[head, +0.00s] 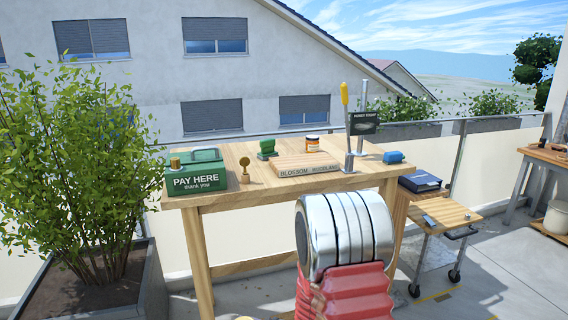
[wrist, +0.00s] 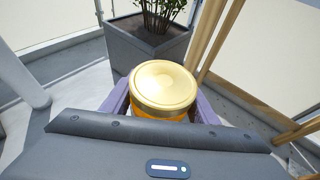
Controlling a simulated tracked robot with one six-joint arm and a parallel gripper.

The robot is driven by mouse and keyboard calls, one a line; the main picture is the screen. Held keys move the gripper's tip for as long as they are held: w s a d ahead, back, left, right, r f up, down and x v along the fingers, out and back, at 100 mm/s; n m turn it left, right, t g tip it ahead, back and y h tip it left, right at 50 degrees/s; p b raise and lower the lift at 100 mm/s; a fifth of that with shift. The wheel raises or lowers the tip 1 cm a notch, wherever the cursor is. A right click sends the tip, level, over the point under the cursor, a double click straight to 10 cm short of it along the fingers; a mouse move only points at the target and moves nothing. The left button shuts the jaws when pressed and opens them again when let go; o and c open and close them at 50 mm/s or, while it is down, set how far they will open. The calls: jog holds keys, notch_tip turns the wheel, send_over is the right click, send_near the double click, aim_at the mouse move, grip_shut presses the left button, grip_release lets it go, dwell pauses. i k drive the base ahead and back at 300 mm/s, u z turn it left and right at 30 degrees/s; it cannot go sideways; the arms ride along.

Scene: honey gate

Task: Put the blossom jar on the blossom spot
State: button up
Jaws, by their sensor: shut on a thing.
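My gripper (wrist: 163,104) is shut on a honey jar (wrist: 163,86) with a gold lid and amber sides. The jar sits between the two purple fingers in the wrist view; its label is hidden. In the head view my arm hides the gripper and this jar. A wooden board (head: 292,162) on the table has BLOSSOM lettered at the left of its front edge and another word at the right. Its left top is bare. Another small jar (head: 312,144) with an orange and white label stands at the board's back edge; I cannot tell whether it is on it.
On the wooden table (head: 228,190) are a green PAY HERE box (head: 195,181), a wooden stamp (head: 245,170), a green item (head: 267,148), a yellow-handled lever (head: 345,120), a dark sign (head: 364,122) and a blue item (head: 394,157). A planter (wrist: 150,45) stands near the held jar. A cart (head: 445,214) stands right.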

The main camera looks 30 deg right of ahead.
aim_at(289, 162)
jog(key=i, duration=0.9)
